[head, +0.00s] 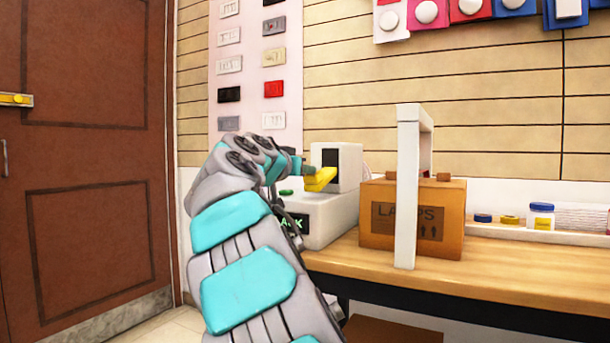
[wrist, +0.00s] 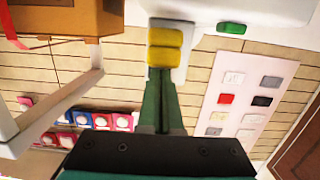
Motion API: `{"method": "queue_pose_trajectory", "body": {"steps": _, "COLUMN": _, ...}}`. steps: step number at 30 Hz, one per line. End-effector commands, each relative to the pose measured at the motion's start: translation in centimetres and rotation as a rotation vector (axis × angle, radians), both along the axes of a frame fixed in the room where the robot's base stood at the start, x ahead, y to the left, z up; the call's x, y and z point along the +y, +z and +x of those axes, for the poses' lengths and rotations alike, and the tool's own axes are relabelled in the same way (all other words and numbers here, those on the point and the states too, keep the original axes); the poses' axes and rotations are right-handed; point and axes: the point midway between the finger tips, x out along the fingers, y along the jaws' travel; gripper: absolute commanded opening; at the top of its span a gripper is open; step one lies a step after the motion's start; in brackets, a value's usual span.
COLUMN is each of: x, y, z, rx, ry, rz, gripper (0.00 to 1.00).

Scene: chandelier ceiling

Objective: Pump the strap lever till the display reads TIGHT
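The strap machine (head: 335,215) is a white unit on the bench with an upright block and a yellow lever (head: 320,180) sticking out to the left. Its dark display (head: 297,223) shows green letters ending in "ACK"; my arm hides the rest. My gripper (head: 303,170) is at the lever's outer end. In the wrist view, its dark green fingers (wrist: 160,85) lie close together, with tips at the near edge of the yellow lever (wrist: 165,46). The lever looks wider than the fingers; contact is unclear. A green button (wrist: 231,28) is on the machine.
An orange-brown box (head: 375,238) labelled as lamps stands right of the machine, behind a white frame post (head: 407,190). A red strap (wrist: 17,42) shows near the box. Jars (head: 541,215) sit farther right. Switches line the wall panel (head: 250,50); a brown door (head: 90,150) is left.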

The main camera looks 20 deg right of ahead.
Motion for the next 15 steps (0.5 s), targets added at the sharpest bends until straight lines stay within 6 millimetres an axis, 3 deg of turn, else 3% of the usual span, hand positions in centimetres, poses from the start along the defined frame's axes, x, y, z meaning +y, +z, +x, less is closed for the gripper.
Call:
{"method": "queue_pose_trajectory", "body": {"steps": 1, "x": 0.4, "y": 1.7, "z": -0.6, "rx": -0.008, "ry": 0.005, "rz": -0.004, "gripper": 0.0}}
{"method": "queue_pose_trajectory", "body": {"steps": 15, "x": 6.9, "y": 1.1, "z": -5.6, "rx": -0.017, "ry": 0.01, "rz": -0.015, "gripper": 0.0}}
